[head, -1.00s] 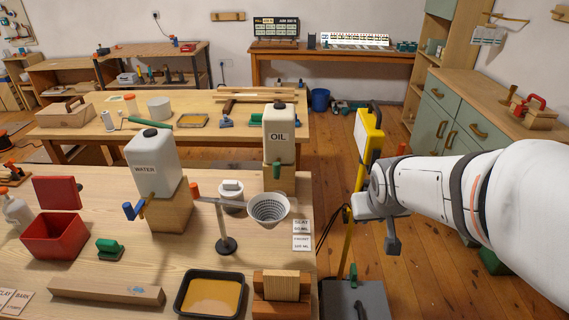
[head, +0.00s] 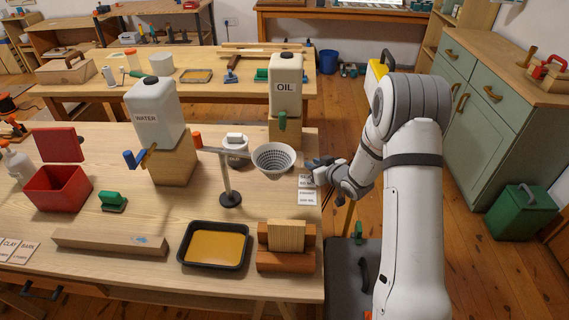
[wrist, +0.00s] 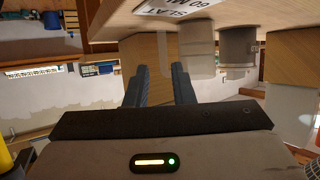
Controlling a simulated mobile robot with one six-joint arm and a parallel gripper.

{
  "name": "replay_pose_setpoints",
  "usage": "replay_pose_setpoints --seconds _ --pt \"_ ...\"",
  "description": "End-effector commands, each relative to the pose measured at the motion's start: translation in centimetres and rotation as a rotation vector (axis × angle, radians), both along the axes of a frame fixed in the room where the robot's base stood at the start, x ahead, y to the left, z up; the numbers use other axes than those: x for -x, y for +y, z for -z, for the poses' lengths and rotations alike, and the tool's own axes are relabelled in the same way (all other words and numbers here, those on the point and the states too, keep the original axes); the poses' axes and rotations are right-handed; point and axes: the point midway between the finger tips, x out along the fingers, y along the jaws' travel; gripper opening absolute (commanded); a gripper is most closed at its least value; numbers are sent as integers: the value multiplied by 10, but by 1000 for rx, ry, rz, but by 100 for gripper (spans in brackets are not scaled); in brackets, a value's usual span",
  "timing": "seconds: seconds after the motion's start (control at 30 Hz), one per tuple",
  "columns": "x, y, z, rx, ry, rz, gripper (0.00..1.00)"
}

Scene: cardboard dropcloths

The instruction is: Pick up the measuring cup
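A white cup-like pot (head: 236,150) with dark lettering and a white top stands on the near bench, behind and left of the funnel. I cannot tell for certain that it is the measuring cup. My gripper (head: 328,170) is at the bench's right edge, over the label cards and right of the funnel (head: 273,158). The wrist view is upside down; in it, my two dark fingers (wrist: 162,85) are apart with nothing seen between them. A grey cylinder (wrist: 238,48) and a pale shape (wrist: 197,55) appear beyond them, apart from the fingers.
The oil container (head: 286,84) stands on a wooden block behind the funnel. The water container (head: 155,112) and a slim stand (head: 228,175) are to the left. Label cards (head: 307,197) lie at the bench's right edge. An amber tray (head: 214,247) lies in front.

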Motion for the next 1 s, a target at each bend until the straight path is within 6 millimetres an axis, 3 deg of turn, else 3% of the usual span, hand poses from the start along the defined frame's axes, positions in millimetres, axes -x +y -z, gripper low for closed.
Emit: replay_pose_setpoints --seconds 0.5,0.8,1.0 --pt "-49 39 23 -1 0 -2 22" --pt "-54 42 26 0 0 -1 22" --pt "-53 42 26 0 0 -2 7"
